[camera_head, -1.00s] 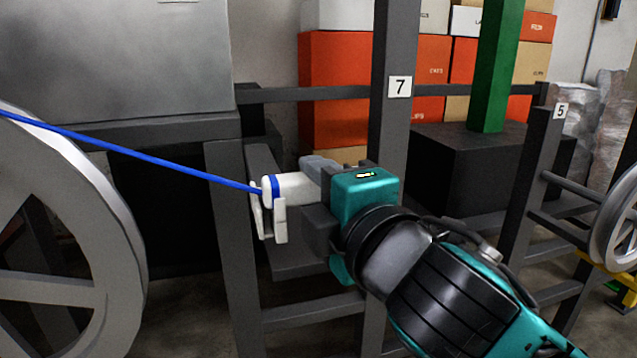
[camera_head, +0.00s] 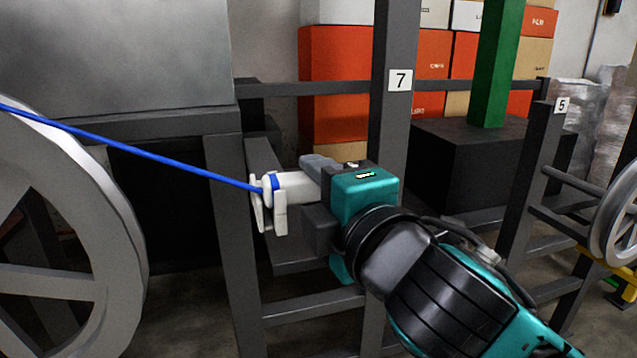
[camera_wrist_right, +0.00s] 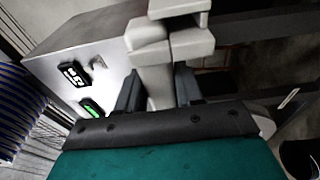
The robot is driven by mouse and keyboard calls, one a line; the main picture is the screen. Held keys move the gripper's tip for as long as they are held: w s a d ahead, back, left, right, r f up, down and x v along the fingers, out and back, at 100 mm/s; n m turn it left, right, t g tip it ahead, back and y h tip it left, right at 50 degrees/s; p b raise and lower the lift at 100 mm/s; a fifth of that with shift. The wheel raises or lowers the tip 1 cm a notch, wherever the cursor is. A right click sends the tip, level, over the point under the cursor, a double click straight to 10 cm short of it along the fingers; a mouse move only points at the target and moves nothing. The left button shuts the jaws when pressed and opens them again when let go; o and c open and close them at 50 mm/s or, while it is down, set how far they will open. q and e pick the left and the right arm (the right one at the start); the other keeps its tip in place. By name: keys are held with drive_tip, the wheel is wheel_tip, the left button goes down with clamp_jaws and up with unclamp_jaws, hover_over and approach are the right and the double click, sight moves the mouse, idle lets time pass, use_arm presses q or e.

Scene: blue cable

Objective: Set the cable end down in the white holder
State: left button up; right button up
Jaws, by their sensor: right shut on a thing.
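The blue cable (camera_head: 150,157) runs taut from the upper left to its white cable end (camera_head: 298,187), which has a blue band. My right gripper (camera_head: 312,190) is shut on the cable end, also visible between the fingers in the right wrist view (camera_wrist_right: 157,88). The white holder (camera_head: 280,219) has upright prongs on the rack's left part. The cable end's tip lies at the prongs, low between them as far as I can tell; its contact with the holder's bottom is hidden. The holder also shows in the wrist view (camera_wrist_right: 180,42). My left gripper is out of view.
A grey post with a "7" label (camera_head: 400,79) stands just behind my right gripper. A large grey wheel (camera_head: 110,250) is at the left, below the cable. Orange boxes (camera_head: 335,85) and a green post (camera_head: 494,65) stand behind. Rack bars (camera_head: 315,307) lie below the gripper.

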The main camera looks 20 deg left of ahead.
drive_tip(key=o, duration=1.1)
use_arm(q)
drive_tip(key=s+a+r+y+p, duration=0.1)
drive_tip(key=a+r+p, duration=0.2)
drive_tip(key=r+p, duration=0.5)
drive_tip(key=p, duration=0.5)
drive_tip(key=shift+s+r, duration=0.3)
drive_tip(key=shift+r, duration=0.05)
use_arm(e)
drive_tip(key=v, duration=1.3)
drive_tip(key=shift+w, duration=0.1)
drive_tip(key=shift+f, duration=0.1)
